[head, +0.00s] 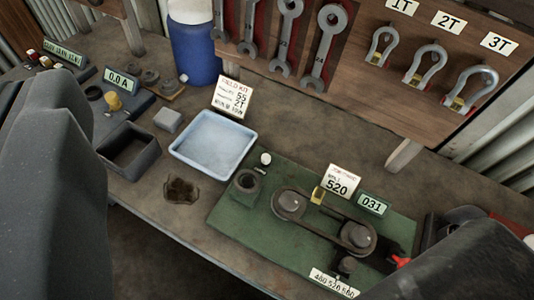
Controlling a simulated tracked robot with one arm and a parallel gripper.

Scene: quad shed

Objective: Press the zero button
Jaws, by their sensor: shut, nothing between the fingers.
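A round white button-like knob (265,158) stands at the back edge of a green board (225,212) on the bench; no zero label is readable on it. The board carries a belt (322,222) over two round pulleys, a card reading 520 (340,182) and a small display reading 031 (373,204). Large dark grey parts of my gripper fill the left edge (50,190) and the lower right corner (470,270). It is shut and empty, its fingertips not clearly shown, and nothing of it touches the button. The right part hides the board's near right corner.
A pale blue tray (213,143) and an open dark box (135,150) lie left of the board. A meter reading 0.0 A (122,80) with a yellow knob and another display unit (62,52) stand further left. Spanners (290,35) and shackles (428,65) hang behind.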

